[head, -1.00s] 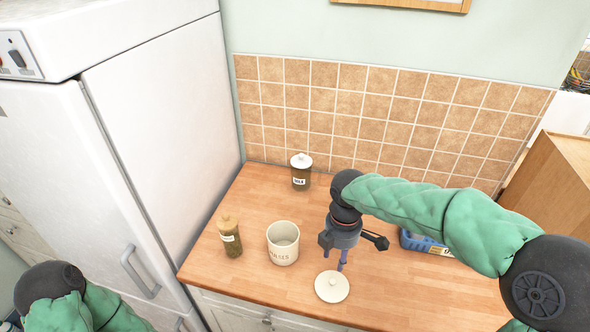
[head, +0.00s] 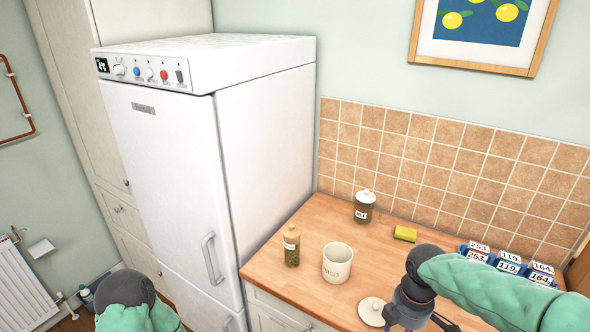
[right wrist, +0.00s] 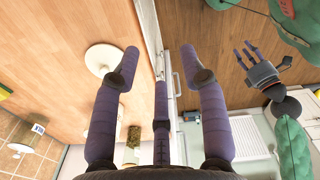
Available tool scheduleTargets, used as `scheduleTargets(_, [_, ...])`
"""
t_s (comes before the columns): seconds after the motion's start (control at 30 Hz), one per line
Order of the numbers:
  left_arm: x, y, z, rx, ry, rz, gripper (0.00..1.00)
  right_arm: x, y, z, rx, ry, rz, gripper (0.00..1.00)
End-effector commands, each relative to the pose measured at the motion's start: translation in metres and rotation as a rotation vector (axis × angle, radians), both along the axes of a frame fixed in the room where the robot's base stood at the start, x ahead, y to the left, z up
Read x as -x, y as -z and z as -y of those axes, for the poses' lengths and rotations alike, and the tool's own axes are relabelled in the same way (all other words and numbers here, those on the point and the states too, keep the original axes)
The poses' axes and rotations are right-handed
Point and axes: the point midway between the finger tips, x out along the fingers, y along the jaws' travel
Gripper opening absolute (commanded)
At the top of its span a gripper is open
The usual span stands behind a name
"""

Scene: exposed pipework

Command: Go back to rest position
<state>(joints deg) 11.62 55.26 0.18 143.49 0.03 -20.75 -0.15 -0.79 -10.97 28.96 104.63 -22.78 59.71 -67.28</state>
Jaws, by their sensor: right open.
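My right gripper (head: 412,305) is low in the head view, just right of a round cream lid (head: 371,311) lying on the wooden worktop; its fingertips are cut off there. In the right wrist view its purple fingers (right wrist: 160,62) are spread open with nothing between them, and the lid (right wrist: 103,58) lies beyond the left finger. My left gripper (right wrist: 248,55) shows at the right of the right wrist view, its fingers apart and empty. The head view shows only part of my left arm, at the bottom left.
A cream pot (head: 338,265) without a lid, a corked jar (head: 292,245) and a white-lidded jar (head: 364,207) stand on the worktop (head: 310,225). A yellow sponge (head: 405,234) and blue numbered boxes (head: 510,262) are near the tiles. A tall white fridge (head: 265,150) stands left.

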Motion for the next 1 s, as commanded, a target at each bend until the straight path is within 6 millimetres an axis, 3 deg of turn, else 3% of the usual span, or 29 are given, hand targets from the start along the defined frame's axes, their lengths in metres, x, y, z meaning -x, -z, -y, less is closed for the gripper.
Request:
scheduleTargets(0.37, [-0.001, 0.000, 0.000, -0.001, -0.001, 0.003, 0.40, -0.008, 0.048, -0.023, -0.066, 0.125, -0.014, 0.43])
scheduleTargets(0.57, [-0.001, 0.001, 0.000, -0.001, -0.001, 0.003, 0.40, -0.010, 0.088, -0.043, -0.122, 0.245, -0.032, 0.43])
scheduleTargets(0.77, [-0.001, 0.002, 0.000, -0.001, -0.001, 0.003, 0.40, -0.003, 0.152, -0.073, -0.202, 0.468, -0.075, 0.43])
scheduleTargets(1.0, [-0.001, 0.002, 0.000, -0.001, -0.001, 0.003, 0.40, 0.022, 0.229, -0.107, -0.283, 0.819, -0.145, 0.43])
